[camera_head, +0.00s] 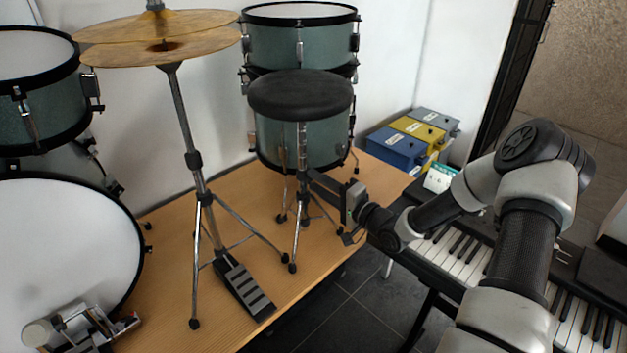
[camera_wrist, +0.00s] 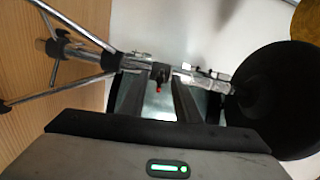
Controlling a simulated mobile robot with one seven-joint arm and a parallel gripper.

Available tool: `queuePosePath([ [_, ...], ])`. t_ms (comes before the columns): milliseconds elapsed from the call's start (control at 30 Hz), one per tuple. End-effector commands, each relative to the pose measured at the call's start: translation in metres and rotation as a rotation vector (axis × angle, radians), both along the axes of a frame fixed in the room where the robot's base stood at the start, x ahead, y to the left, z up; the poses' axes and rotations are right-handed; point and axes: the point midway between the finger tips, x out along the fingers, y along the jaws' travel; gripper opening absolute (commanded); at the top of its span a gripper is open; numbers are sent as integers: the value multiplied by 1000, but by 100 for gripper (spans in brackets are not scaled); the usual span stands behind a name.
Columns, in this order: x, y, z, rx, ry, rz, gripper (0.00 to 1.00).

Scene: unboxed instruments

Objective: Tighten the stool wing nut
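The stool has a round black seat (camera_head: 300,94) and a chrome post on tripod legs, standing on the wooden platform. In the wrist view the stool lies sideways, with its seat (camera_wrist: 285,100) at the right and its legs at the left. A dark collar with a small part below it, apparently the wing nut (camera_wrist: 160,73), sits on the post; a small red spot shows just under it. My gripper (camera_head: 312,177) reaches the post from the right, below the seat. In the wrist view my gripper (camera_wrist: 161,85) has its fingers apart, with the collar between their tips. Contact cannot be told.
Green drums (camera_head: 300,45) stand close behind the stool. A cymbal stand (camera_head: 185,125) with a pedal (camera_head: 243,287) is to the left. A keyboard (camera_head: 465,255) lies under my arm at the right. Blue and yellow boxes (camera_head: 397,148) sit behind. The platform's front edge is near the stool.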

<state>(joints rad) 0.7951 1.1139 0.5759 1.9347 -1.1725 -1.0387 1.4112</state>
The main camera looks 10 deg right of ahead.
Motion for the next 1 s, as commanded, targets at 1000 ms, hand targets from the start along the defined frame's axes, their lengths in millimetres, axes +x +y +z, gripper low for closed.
queuePosePath([
  [1000,-49,-35,0,-1,-1,0,30],
])
